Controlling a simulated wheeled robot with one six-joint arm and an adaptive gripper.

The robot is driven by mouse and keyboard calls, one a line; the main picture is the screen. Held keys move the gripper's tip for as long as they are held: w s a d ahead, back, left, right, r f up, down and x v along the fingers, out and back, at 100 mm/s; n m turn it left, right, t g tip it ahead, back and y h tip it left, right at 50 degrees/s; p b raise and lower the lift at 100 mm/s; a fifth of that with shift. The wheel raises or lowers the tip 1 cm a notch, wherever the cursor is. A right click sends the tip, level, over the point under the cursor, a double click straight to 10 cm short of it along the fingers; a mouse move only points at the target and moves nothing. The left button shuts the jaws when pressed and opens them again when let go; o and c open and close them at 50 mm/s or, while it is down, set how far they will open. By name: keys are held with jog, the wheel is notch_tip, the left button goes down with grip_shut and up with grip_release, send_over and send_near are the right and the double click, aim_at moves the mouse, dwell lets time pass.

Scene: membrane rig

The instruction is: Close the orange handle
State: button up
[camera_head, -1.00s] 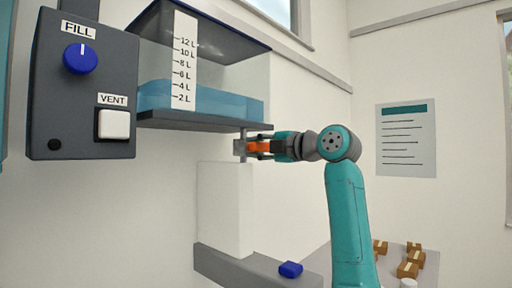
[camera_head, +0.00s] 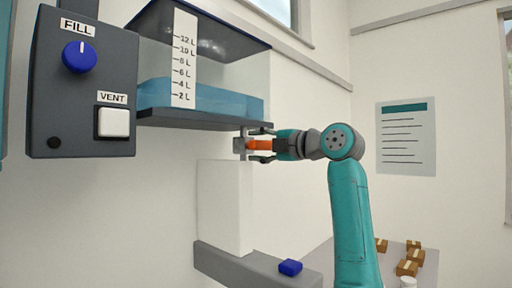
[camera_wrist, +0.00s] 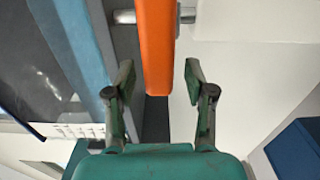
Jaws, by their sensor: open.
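The orange handle (camera_head: 258,144) sits on a grey valve (camera_head: 241,146) on the pipe below the water tank. In the head view it points right, towards my arm. My gripper (camera_head: 262,144) is open, with one finger above the handle and one below it. In the wrist view the orange handle (camera_wrist: 156,45) comes down from the top edge, its end between the two spread fingertips of my gripper (camera_wrist: 158,80). Gaps show on both sides, so neither finger appears to touch it.
The tank (camera_head: 215,98) with blue water hangs just above my gripper. A white block (camera_head: 225,208) stands below the valve on a grey ledge (camera_head: 225,262), with a blue object (camera_head: 290,267) on it. A control box (camera_head: 60,120) is at left. Small boxes (camera_head: 407,268) lie at lower right.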

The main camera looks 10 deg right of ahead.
jog(key=v, duration=1.1)
jog(key=shift+s+d, duration=0.15)
jog(key=shift+d, duration=0.05)
